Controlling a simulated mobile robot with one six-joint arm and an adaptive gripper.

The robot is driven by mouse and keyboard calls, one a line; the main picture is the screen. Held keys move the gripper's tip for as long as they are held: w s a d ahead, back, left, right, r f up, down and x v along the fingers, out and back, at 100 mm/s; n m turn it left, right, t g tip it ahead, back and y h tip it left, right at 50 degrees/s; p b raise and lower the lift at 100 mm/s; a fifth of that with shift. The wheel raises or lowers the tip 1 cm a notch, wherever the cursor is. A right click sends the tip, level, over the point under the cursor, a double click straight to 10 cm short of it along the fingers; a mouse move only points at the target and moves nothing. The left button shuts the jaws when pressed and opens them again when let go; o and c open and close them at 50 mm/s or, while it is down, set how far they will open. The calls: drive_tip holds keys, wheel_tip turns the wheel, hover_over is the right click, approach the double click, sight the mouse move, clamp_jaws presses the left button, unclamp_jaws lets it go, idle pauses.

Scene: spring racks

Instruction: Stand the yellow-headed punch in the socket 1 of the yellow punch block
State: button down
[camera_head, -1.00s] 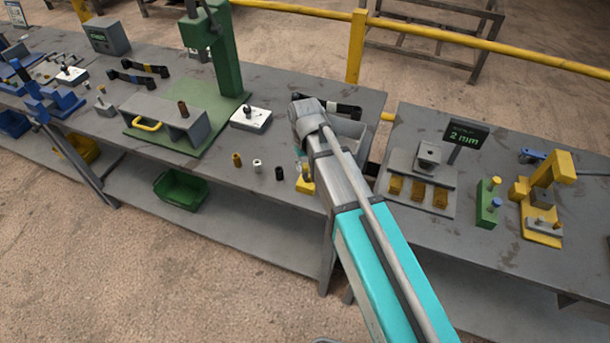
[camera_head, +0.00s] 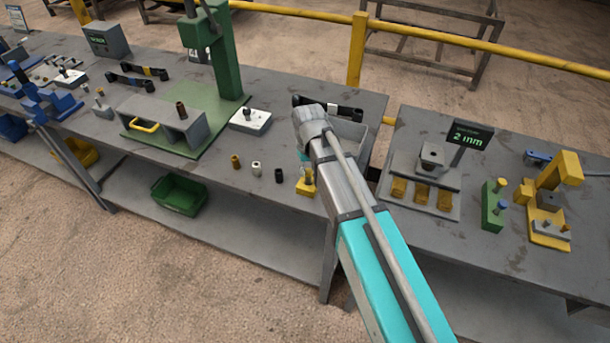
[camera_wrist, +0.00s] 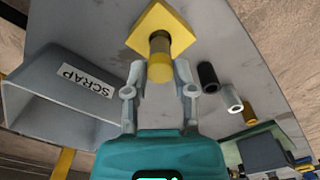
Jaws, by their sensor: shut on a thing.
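The yellow punch block (camera_head: 305,189) sits near the front right of the left bench, partly hidden by my arm. It also shows at the top of the wrist view (camera_wrist: 180,28). The yellow-headed punch (camera_wrist: 160,72) has a grey shank, and its far end overlaps the block in the wrist view. How deep it sits, and in which socket, I cannot tell. My gripper (camera_wrist: 160,84) is shut on the punch, with one finger on each side of its yellow head.
A grey SCRAP bin (camera_wrist: 60,95) stands close beside the gripper. Black (camera_head: 279,175), white (camera_head: 256,168) and brass (camera_head: 235,162) cylinders stand left of the block. Bare bench lies between the cylinders and the front edge.

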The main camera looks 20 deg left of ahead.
sight(309, 171)
drive_tip(key=shift+f+b, duration=0.55)
drive_tip(key=shift+f, duration=0.3)
drive_tip(key=shift+f, duration=0.15)
drive_tip(key=shift+c, duration=2.2)
unclamp_jaws()
drive_tip(key=shift+r, duration=0.25)
wheel_tip(309, 171, up, 12)
drive_tip(key=p, duration=1.2)
drive_tip(key=shift+d, duration=0.15)
